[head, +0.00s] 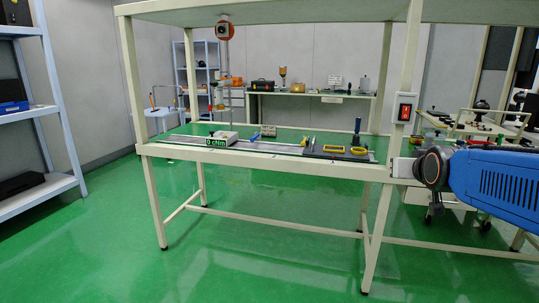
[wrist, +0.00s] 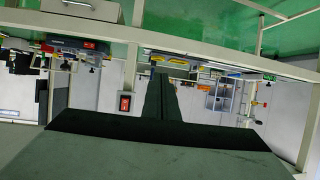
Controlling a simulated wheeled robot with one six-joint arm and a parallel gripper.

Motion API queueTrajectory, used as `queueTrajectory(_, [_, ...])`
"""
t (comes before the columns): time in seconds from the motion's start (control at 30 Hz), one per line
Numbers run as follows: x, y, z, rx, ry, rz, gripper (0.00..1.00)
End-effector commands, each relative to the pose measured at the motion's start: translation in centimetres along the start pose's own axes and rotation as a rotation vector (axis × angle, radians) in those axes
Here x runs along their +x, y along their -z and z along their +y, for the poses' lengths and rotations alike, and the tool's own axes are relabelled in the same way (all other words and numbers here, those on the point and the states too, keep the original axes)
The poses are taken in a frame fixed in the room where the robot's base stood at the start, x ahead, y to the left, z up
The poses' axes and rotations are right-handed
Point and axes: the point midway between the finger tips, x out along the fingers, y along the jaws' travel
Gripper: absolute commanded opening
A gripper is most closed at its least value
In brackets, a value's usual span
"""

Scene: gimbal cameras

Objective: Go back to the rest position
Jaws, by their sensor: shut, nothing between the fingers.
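My gripper (wrist: 161,76) shows in the wrist view as two dark fingers lying together, with nothing between them. The wrist picture is upside down, and the fingers point toward the workbench frame. In the head view my blue arm reaches in from the right edge, and its dark joint is close to the bench's right front post (head: 407,60). I cannot make out the fingers in the head view. The workbench (head: 270,160) stands in front of me, with a grey box with a green display (head: 216,143) and yellow-handled tools on it.
A red switch (head: 405,112) is on the bench's right post; it also shows in the wrist view (wrist: 125,102). Shelves (head: 40,112) stand at left. A back table (head: 310,95) and a right-hand table (head: 470,126) hold equipment. Green floor is clear at front left.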

Motion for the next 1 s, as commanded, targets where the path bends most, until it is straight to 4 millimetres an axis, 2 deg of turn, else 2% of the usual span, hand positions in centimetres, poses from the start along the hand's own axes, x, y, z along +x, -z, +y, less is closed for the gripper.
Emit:
queueTrajectory(0.03, [-1.6, -2.5, -0.8, -0.007, 0.015, -0.059, 0.0])
queueTrajectory(0.1, [-3.8, -6.1, -1.7, -0.017, 0.032, -0.152, 0.0])
queueTrajectory(0.3, [-10.3, -16.5, -3.3, -0.054, 0.075, -0.411, 0.0])
queueTrajectory(0.4, [-13.6, -21.1, -3.6, -0.074, 0.092, -0.529, 0.0])
queueTrajectory(0.5, [-16.4, -24.8, -3.6, -0.093, 0.104, -0.625, 0.0])
queueTrajectory(0.6, [-18.4, -27.4, -3.6, -0.106, 0.111, -0.694, 0.0])
queueTrajectory(0.7, [-19.5, -28.8, -3.5, -0.113, 0.114, -0.733, 0.0])
queueTrajectory(1.0, [-19.8, -29.2, -3.5, -0.116, 0.115, -0.746, 0.0])
